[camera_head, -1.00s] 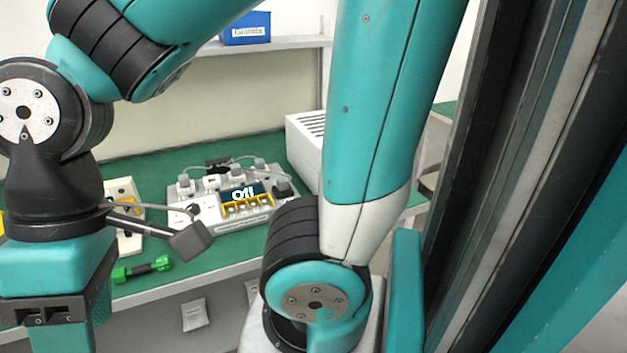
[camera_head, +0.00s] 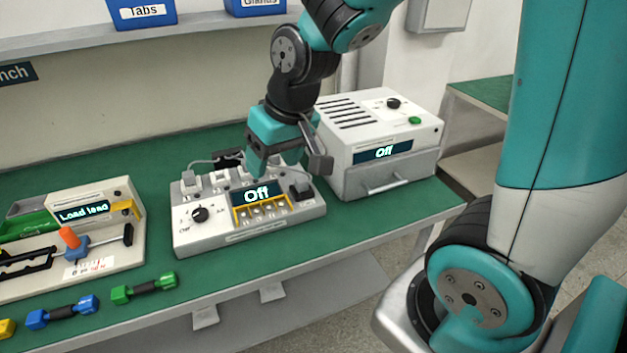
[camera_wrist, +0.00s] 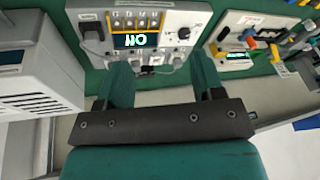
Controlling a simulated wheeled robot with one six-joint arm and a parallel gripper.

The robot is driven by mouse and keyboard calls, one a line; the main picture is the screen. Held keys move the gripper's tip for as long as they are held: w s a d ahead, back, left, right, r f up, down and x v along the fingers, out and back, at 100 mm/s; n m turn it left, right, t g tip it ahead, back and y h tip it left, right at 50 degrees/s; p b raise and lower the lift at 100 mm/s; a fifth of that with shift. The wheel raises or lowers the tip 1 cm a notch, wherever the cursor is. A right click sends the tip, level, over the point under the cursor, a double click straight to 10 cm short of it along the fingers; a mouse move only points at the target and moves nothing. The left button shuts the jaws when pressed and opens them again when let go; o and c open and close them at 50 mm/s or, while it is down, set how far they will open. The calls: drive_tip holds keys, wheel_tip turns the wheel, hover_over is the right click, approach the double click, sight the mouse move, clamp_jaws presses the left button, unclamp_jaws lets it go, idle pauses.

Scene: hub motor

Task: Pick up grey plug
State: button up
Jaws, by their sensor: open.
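The grey tester box (camera_head: 215,235) with an "Off" display stands on the green bench, and it also shows in the wrist view (camera_wrist: 165,20). Pale grey plugs (camera_head: 190,186) with cables sit along its back. A darker grey plug (camera_head: 302,189) sits at its right end and shows at the upper left in the wrist view (camera_wrist: 93,33). I cannot tell which one is meant by the grey plug. My gripper (camera_head: 258,165) is open above the back of the box, with its fingers apart in the wrist view (camera_wrist: 163,82). My gripper hides part of the box's back.
A white vented unit (camera_head: 385,165) with a drawer stands close right of the box. A gauge fixture (camera_head: 110,245) stands to the left. Green (camera_head: 143,288) and blue (camera_head: 62,312) dumbbell-shaped pieces lie near the bench's front edge. A shelf with blue bins (camera_head: 142,12) is above.

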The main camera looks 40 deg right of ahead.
drive_tip(key=w+d+f+m+t+h, duration=0.1)
drive_tip(key=w+d+f+m, duration=0.15)
drive_tip(key=d, duration=0.35)
drive_tip(key=w+d+f+m+h, duration=0.1)
drive_tip(key=w+d+h, duration=0.1)
drive_tip(key=w+d, duration=0.3)
drive_tip(key=p, duration=0.2)
hover_over(301, 178)
drive_tip(key=s+a, duration=0.1)
drive_tip(key=s, duration=0.2)
drive_tip(key=f, duration=1)
drive_tip(key=shift+w+f, duration=0.15)
drive_tip(key=shift+w, duration=0.1)
drive_tip(key=shift+p+x, duration=0.65)
drive_tip(key=shift+x, duration=2.6)
drive_tip(key=shift+w+d, duration=0.15)
drive_tip(key=shift+w, duration=0.05)
drive_tip(key=shift+c, duration=0.4)
drive_tip(key=c, duration=0.9)
